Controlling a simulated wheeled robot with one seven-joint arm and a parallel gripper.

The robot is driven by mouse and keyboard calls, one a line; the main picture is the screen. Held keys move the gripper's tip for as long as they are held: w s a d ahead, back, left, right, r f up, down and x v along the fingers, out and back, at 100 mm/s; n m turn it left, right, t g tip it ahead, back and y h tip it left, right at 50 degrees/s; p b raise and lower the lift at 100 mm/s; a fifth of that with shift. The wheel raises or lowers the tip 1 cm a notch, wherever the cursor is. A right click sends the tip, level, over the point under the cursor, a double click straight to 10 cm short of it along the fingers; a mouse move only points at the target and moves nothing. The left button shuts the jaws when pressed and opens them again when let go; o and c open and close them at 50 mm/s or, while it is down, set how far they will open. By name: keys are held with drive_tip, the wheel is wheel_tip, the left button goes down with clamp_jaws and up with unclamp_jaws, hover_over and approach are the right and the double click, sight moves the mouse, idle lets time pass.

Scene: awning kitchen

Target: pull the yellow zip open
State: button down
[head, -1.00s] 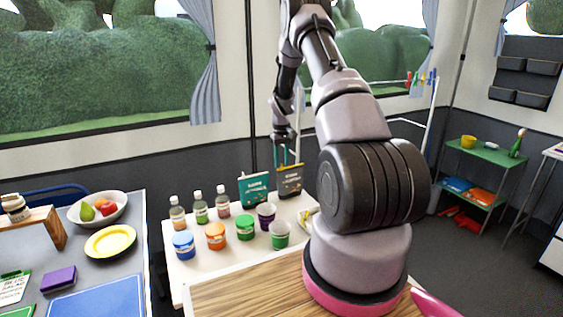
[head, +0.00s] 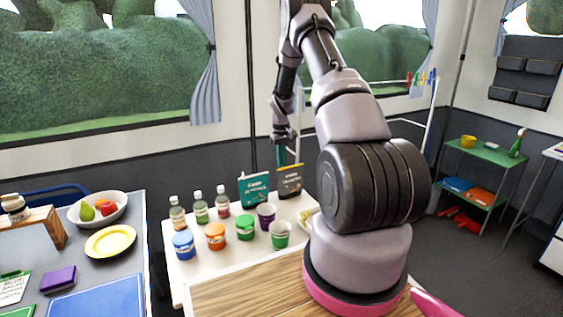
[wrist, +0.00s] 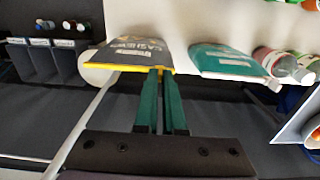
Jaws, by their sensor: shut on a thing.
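A dark grey pouch (head: 290,181) with light lettering stands at the back of the white table. In the wrist view the grey pouch (wrist: 135,50) has a yellow zip (wrist: 130,68) along its edge nearest me. My gripper (wrist: 159,72) has green fingers, which are close together at the zip's right part, shut on its pull. The pull itself is mostly hidden between the fingertips. In the head view my gripper (head: 282,160) is just above the grey pouch's top edge. A teal pouch (head: 254,189) stands to its left, apart from my fingers.
Bottles (head: 200,207) and several coloured tubs (head: 215,236) stand on the white table (head: 180,270), left of and in front of the pouches. A drying rack (head: 425,135) stands behind my arm. A green shelf (head: 485,150) is at the right.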

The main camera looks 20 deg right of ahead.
drive_tip(key=shift+d, duration=0.1)
idle(0.7)
drive_tip(key=d, duration=0.8)
drive_tip(key=shift+w+d, duration=0.15)
drive_tip(key=shift+d, duration=0.2)
drive_tip(key=c, duration=1)
unclamp_jaws()
drive_tip(key=shift+r, duration=0.1)
wheel_tip(320, 180, up, 11)
drive_tip(key=shift+f, duration=0.2)
